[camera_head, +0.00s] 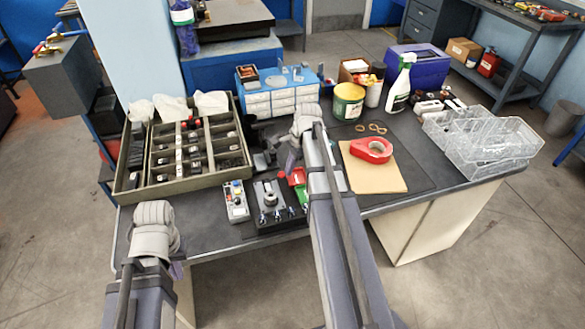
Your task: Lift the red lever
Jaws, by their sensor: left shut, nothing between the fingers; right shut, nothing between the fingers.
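A small red part (297,176) sits at the middle of the bench, just above a green part (304,196) and beside a dark fixture (270,200) with a round metal piece. I cannot tell for sure that this red part is the lever; my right arm hides some of the area. My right gripper (291,160) is shut and empty, just above and left of the red part in the picture; contact cannot be told. My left gripper (177,270) is shut and empty at the bench's front edge, lower left, well away from the red part.
A large compartment tray (128,185) fills the bench's left. A small control box (236,203) with coloured buttons stands left of the fixture. On the right are a red tape roll (371,150), a tin (348,101), a spray bottle (400,85) and clear bins (490,140).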

